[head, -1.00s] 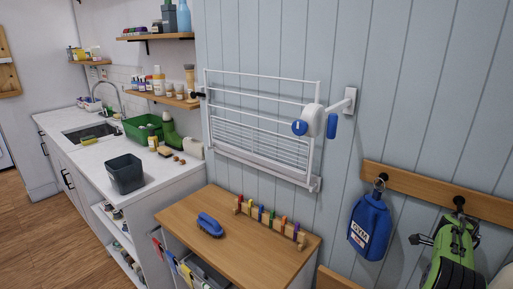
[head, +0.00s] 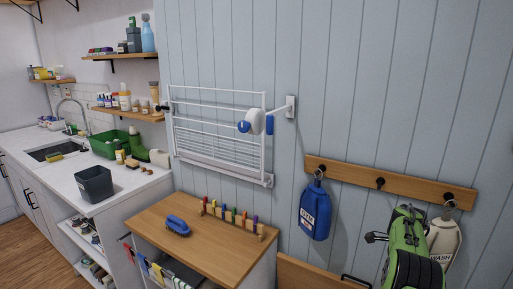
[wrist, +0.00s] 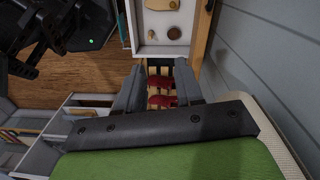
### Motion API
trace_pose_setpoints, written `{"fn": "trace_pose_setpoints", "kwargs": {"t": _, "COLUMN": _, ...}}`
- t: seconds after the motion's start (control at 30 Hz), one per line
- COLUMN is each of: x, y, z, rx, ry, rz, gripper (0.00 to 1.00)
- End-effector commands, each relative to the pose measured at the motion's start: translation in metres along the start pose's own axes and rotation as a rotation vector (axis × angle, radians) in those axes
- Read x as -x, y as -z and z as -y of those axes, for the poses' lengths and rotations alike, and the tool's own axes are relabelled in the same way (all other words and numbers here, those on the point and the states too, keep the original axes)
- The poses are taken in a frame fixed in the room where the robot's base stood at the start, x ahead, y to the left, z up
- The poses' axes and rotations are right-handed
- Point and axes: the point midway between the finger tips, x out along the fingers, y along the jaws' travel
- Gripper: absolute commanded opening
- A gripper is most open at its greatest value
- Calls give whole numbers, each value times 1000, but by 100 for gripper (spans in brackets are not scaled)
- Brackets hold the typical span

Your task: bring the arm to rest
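My gripper (head: 374,237) shows at the lower right of the head view, at the end of my green and black arm, pointing left in front of the wall. In the wrist view its two grey fingers (wrist: 160,66) stand apart with a clear gap. Nothing is held between them. Red objects (wrist: 161,92) on wooden slats show through the gap, seemingly beyond the fingers. The rest of my arm is mostly out of view.
A hook rail (head: 390,182) carries a blue GYM bag (head: 314,212) left of my gripper and a pale WASH bag (head: 444,240) partly behind my arm. A wall drying rack (head: 215,130) hangs above a wooden cabinet (head: 205,240) holding a blue brush (head: 177,226) and colored pegs.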

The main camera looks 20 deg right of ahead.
Motion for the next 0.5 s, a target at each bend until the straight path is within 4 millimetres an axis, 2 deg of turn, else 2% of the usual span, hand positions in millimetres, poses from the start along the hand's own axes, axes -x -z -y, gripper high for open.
{"fn": "trace_pose_setpoints", "kwargs": {"t": 0.27, "x": 65, "y": -54, "z": -18, "rx": 273, "ry": 60, "rz": -34, "gripper": 36}}
{"fn": "trace_pose_setpoints", "kwargs": {"t": 0.37, "x": 93, "y": -80, "z": -33, "rx": 412, "ry": 90, "rz": -52, "gripper": 36}}
{"fn": "trace_pose_setpoints", "kwargs": {"t": 0.47, "x": 126, "y": -110, "z": -58, "rx": 586, "ry": 128, "rz": -74, "gripper": 36}}
{"fn": "trace_pose_setpoints", "kwargs": {"t": 0.5, "x": 141, "y": -124, "z": -72, "rx": 672, "ry": 147, "rz": -85, "gripper": 36}}
